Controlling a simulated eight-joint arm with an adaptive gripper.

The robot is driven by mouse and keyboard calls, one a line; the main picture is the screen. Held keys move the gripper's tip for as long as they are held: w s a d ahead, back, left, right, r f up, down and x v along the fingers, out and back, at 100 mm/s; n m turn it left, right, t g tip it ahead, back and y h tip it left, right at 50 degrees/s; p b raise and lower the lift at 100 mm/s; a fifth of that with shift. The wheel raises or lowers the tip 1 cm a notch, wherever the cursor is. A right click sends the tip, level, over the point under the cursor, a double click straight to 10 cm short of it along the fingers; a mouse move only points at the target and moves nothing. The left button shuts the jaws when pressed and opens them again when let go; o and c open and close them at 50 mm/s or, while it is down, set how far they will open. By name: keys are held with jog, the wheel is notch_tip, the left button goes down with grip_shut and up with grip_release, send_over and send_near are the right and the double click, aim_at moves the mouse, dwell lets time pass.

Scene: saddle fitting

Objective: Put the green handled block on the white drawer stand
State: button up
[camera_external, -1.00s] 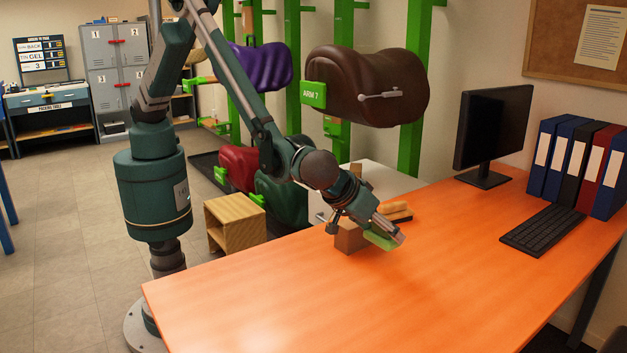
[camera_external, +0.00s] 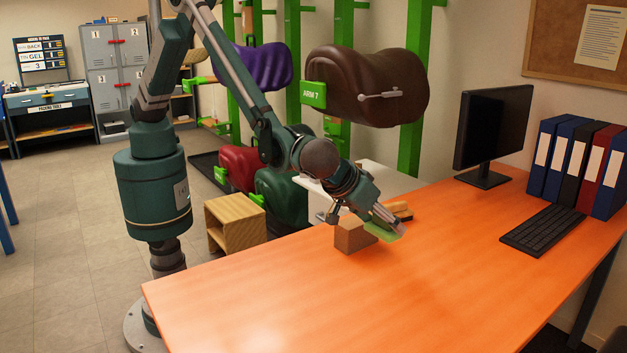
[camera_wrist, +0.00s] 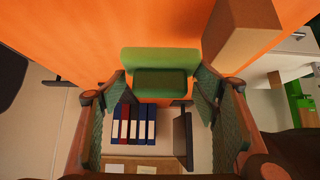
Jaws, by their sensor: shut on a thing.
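The green handled block (camera_external: 384,233) is at the tip of my gripper (camera_external: 388,222), low over the orange table; I cannot tell how far above the top it is. In the wrist view the green block (camera_wrist: 160,62) sits between the two fingers of my gripper (camera_wrist: 161,88), which is shut on it. The white drawer stand (camera_external: 398,180) is behind the table, partly hidden by my arm. In the wrist view, a white piece with a handle, likely the stand (camera_wrist: 292,42), shows at the right edge.
A brown box (camera_external: 354,237) stands on the orange table (camera_external: 400,300) close to the green block. The monitor (camera_external: 493,130), keyboard (camera_external: 542,229) and binders (camera_external: 578,165) are at the right. The table front is clear.

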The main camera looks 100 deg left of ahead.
jog(key=shift+a, duration=0.1)
jog(key=shift+a, duration=0.45)
jog(key=s+a+m+t+h, duration=0.1)
jog(key=s+a+m+h, duration=0.15)
jog(key=a, duration=0.75)
jog(key=s+a+m+t+h, duration=0.15)
jog(key=s+a, duration=0.25)
jog(key=a, duration=0.7)
jog(key=s+a+f+m+h+b, duration=0.15)
jog(key=s+a+f, duration=0.25)
jog(key=a, duration=0.6)
jog(key=s+a+f+m+h+b, duration=0.1)
jog(key=s+a+f+m+b, duration=0.25)
jog(key=a, duration=0.65)
jog(key=s+a+f+m+h+b, duration=0.2)
jog(key=s+a+f, duration=0.15)
jog(key=a, duration=0.55)
jog(key=w+a+f+m+g+h+b, duration=0.1)
jog(key=a+f+m+h, duration=0.1)
jog(key=a, duration=1.1)
jog(key=w+a+f+m+g+h+b, duration=0.1)
jog(key=a+m, duration=0.4)
jog(key=a, duration=0.8)
jog(key=shift+a+f+h+b, duration=0.35)
jog(key=shift+h, duration=0.3)
jog(key=shift+g, duration=0.25)
